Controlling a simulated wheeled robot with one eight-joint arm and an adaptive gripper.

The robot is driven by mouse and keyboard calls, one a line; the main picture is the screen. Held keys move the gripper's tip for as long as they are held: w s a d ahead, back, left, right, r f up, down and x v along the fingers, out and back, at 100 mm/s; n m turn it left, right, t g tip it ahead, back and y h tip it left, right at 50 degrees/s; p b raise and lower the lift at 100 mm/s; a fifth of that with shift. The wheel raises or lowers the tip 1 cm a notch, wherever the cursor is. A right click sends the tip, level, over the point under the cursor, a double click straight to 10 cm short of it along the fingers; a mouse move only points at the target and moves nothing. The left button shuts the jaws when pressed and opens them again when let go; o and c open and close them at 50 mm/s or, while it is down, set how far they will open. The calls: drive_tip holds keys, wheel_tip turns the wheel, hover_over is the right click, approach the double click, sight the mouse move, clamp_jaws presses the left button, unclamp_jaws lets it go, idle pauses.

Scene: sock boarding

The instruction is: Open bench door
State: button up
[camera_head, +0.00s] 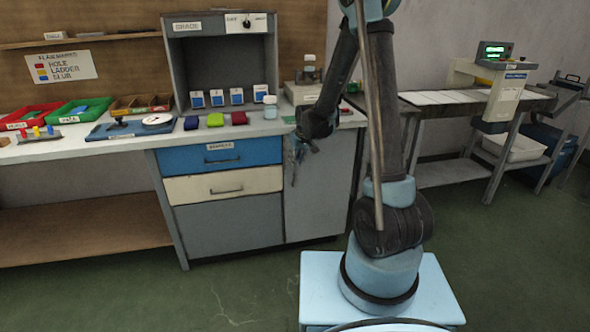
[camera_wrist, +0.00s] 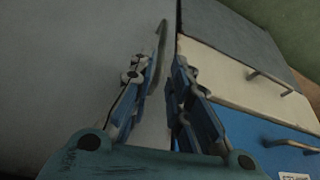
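The bench door (camera_head: 318,190) is a plain grey panel to the right of the drawers, and it looks closed. It fills the left of the wrist view (camera_wrist: 70,65). A slim grey bar handle (camera_wrist: 161,42) stands on the door near its edge beside the drawers. My gripper (camera_head: 294,180) is in front of the door's upper left part. In the wrist view my gripper (camera_wrist: 164,65) has its two blue fingers apart, with the handle running between them, closer to the left finger. I cannot tell whether that finger touches it. In the head view the handle is hard to make out.
Left of the door are a blue drawer (camera_head: 220,154), a cream drawer (camera_head: 223,185) and a grey lower panel (camera_head: 230,225). Small boxes, trays and a jar (camera_head: 270,107) stand on the bench top. Green floor (camera_head: 235,285) in front of the bench is clear.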

hover_over(294, 180)
drive_tip(key=shift+w+f, duration=0.1)
drive_tip(key=shift+f, duration=2.55)
drive_tip(key=shift+c, duration=0.4)
drive_tip(key=shift+d, duration=0.1)
clamp_jaws()
